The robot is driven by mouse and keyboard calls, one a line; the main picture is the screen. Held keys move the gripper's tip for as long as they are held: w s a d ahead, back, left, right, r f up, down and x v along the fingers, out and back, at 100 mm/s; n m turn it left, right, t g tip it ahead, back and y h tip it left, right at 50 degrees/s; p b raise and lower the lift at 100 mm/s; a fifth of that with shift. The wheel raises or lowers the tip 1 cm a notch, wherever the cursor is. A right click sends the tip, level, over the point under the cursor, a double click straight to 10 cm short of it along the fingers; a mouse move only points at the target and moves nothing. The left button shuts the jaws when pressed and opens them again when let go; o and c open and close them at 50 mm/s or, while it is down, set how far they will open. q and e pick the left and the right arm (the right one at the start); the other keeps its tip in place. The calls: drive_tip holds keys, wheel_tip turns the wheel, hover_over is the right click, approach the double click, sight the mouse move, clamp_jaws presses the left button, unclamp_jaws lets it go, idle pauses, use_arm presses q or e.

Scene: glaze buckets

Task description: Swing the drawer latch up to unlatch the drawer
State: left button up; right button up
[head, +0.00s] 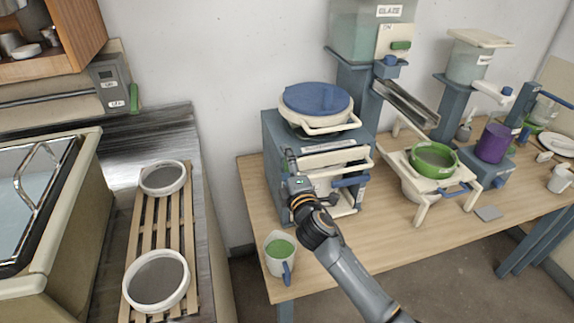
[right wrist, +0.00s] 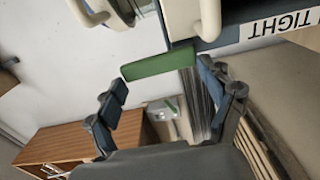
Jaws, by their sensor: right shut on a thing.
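The blue-grey drawer cabinet (head: 270,132) stands on the wooden table, with cream drawer fronts and handles facing me. My right gripper (head: 292,160) is at the left edge of its front. A cream drawer handle (right wrist: 208,20) is close above the latch in that view. In the head view my gripper hides the latch. My left gripper is not in view.
A pitcher of green liquid (head: 280,254) stands at the table's front left, near my right arm. A green sieve (head: 433,160) and a purple cup (head: 493,143) are to the right. A slatted rack (head: 160,220) is at left.

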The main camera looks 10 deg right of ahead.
drive_tip(key=shift+r, duration=0.1)
drive_tip(key=o, duration=1.6)
drive_tip(key=s, duration=1.2)
drive_tip(key=shift+d, duration=0.2)
